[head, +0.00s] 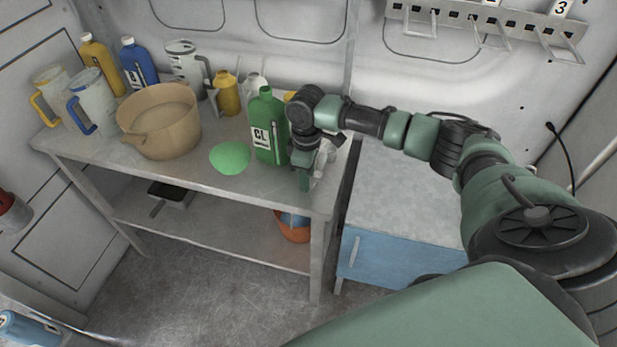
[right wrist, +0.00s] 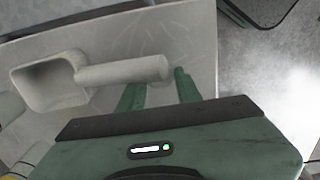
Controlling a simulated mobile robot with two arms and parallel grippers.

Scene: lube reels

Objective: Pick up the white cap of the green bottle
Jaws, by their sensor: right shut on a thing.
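The green bottle (head: 268,128) stands upright near the right end of the table, just left of my right gripper. No white cap shows clearly on its neck. My right gripper (head: 304,180) points down over the table's right front part. My left gripper is in neither view.
Several jugs and bottles line the back. A blue cabinet (head: 400,255) stands right of the table.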

